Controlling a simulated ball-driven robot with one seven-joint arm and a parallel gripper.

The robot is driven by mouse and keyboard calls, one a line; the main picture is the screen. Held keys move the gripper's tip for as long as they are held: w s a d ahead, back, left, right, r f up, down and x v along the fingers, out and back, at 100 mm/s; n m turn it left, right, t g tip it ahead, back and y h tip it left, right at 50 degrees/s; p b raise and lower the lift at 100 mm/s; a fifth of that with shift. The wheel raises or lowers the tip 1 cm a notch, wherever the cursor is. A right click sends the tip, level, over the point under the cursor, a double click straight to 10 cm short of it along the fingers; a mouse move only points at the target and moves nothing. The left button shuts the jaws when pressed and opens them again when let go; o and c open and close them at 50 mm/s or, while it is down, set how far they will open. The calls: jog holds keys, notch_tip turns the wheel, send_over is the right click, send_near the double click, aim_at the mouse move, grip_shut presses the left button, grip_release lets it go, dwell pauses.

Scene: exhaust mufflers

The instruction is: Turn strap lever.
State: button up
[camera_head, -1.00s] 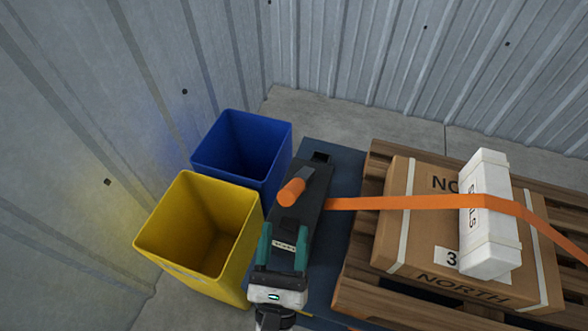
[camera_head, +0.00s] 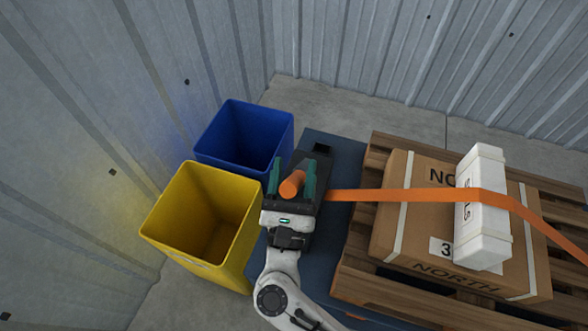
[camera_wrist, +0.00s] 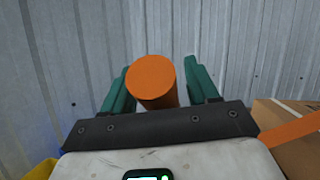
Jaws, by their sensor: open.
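The strap lever's orange cylindrical handle (camera_head: 292,184) stands above a dark ratchet base (camera_head: 321,152) on the blue-grey platform. My gripper (camera_head: 291,178) is open, with a green finger on each side of the handle. In the wrist view the orange handle (camera_wrist: 153,82) is between the two green fingers of my gripper (camera_wrist: 161,88), closer to the left one, with a clear gap to the right one. An orange strap (camera_head: 400,195) runs right from the base over the carton. My gripper hides much of the base.
A yellow bin (camera_head: 172,242) and a blue bin (camera_head: 217,162) stand close on the left. A carton (camera_head: 418,220) and a white box (camera_head: 484,230) lie on a wooden pallet (camera_head: 375,270) at the right. Corrugated metal walls enclose the back and left.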

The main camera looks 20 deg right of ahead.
grip_shut()
dwell(0.5)
